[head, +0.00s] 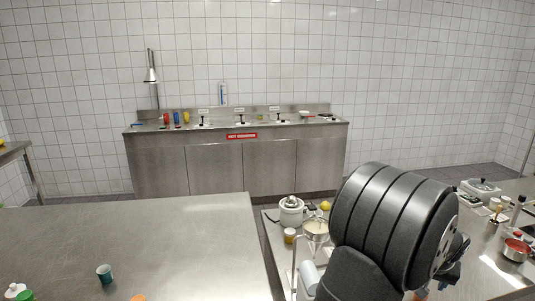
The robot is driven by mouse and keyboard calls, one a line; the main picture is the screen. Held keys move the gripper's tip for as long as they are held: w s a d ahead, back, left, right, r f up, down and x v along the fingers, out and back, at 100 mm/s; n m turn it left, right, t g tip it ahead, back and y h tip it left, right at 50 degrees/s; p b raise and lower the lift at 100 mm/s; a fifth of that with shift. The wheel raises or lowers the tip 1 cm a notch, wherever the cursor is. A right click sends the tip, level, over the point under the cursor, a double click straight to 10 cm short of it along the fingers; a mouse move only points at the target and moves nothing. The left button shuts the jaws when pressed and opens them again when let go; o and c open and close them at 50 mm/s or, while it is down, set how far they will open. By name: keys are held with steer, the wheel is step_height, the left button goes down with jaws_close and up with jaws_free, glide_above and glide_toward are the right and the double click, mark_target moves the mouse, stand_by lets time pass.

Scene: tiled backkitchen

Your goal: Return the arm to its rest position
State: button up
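My arm shows as a large black ribbed link in the right foreground of the head view, in front of the gap between two steel worktops. It hides what is behind it. Small dark and metal parts show at its right edge, partly hidden. I cannot make out any gripper fingers, and I see nothing held.
The left steel worktop (180,235) is mostly bare, with a teal cup (104,274) near its front. A white juicer (291,211) and a metal strainer (315,229) stand left of my arm. A red-filled pan (517,250) is at right. A steel counter (215,170) lines the back wall.

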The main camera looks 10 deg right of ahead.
steer(key=s+r, duration=0.7)
steer(key=s, duration=0.5)
step_height(320, 180, up, 17)
steer(key=w+a+n, duration=0.1)
steer(key=w+a, duration=0.1)
steer(key=w, duration=0.5)
steer(key=w+a+n, duration=0.1)
steer(key=w+a, duration=0.2)
steer(key=w, duration=0.3)
steer(key=shift+w+r+t+y, duration=0.3)
steer(key=shift+w+r+y, duration=0.05)
steer(key=shift+y, duration=0.05)
